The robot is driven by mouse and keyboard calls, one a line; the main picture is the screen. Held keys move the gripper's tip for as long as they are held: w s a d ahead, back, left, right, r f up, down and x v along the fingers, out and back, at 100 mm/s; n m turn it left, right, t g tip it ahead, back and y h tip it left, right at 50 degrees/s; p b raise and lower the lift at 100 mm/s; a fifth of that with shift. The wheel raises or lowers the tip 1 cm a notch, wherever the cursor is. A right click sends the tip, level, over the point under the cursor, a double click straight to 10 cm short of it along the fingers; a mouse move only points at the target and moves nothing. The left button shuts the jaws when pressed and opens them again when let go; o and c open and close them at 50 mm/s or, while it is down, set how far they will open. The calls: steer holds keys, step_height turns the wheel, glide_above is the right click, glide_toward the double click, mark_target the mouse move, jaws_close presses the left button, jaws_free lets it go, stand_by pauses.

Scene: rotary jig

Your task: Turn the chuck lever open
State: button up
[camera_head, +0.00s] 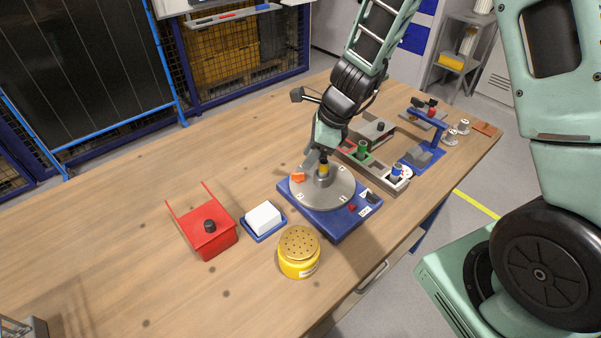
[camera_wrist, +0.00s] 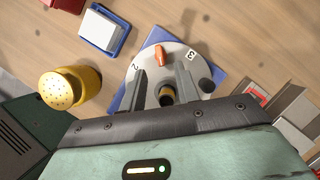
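The rotary jig has a round grey disc (camera_head: 338,191) on a blue base (camera_head: 327,222). An orange lever-like piece (camera_head: 298,176) sits on the disc near its left edge. It also shows in the wrist view (camera_wrist: 158,56), between the marks 2 and 3. A post with a yellow band (camera_head: 323,169) stands at the disc's middle; its dark top shows in the wrist view (camera_wrist: 167,95). My gripper (camera_head: 314,160) is over the disc, its fingers apart on either side of the post (camera_wrist: 164,80), with gaps visible. The orange piece is beyond the fingertips, apart from them.
A yellow pot with a perforated lid (camera_head: 299,252), a blue tray (camera_head: 263,223) with a white block, and a red box (camera_head: 207,235) stand left of the jig. A grey parts tray (camera_head: 389,178) and a blue stand (camera_head: 428,150) are to the right. The table's left side is mostly clear.

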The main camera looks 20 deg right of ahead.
mark_target(299, 173)
steer(key=b+x, duration=0.1)
steer(key=x, duration=0.5)
jaws_close()
